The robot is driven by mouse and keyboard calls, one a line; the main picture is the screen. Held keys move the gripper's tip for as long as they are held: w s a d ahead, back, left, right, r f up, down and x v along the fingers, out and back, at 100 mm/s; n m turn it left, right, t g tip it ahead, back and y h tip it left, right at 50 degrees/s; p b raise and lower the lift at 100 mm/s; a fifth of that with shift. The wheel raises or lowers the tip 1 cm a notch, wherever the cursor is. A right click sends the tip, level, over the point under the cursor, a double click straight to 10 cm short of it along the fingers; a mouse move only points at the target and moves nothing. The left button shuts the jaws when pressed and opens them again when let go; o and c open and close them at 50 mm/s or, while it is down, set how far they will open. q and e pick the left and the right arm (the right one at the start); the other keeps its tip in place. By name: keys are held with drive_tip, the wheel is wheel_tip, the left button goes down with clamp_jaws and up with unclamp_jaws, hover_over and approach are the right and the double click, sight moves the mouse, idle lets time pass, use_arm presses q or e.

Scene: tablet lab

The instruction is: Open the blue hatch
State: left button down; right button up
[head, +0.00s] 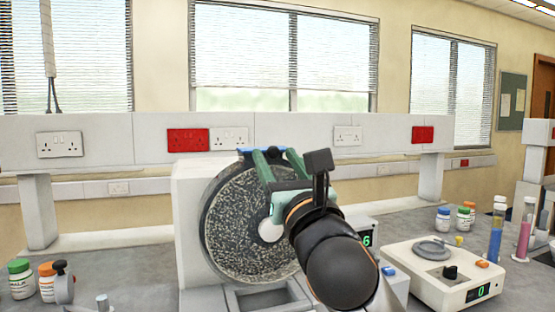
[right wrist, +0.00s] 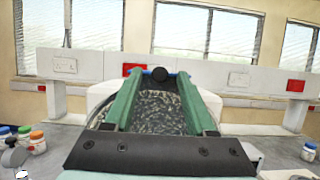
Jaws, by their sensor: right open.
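The blue hatch (head: 246,151) shows as a thin blue strip at the top rim of the speckled drum (head: 240,225). Most of it is hidden behind the fingers of my right gripper (head: 277,157). That gripper is open, with its green fingertips at the drum's top, close to the hatch. In the right wrist view, the hatch (right wrist: 183,73) shows as small blue bits by the fingertips, and a dark round knob (right wrist: 155,76) sits between the open fingers. I cannot tell whether the fingers touch it. My left gripper is not in view.
A white balance (head: 440,268) stands right of the drum, with tubes of blue (head: 495,240) and pink liquid beyond it. Small capped bottles (head: 20,280) stand at the left front. A raised white socket rail (head: 100,140) runs behind. The bench left of the drum is mostly clear.

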drive_tip(key=shift+c, duration=0.3)
clamp_jaws()
idle(1.1)
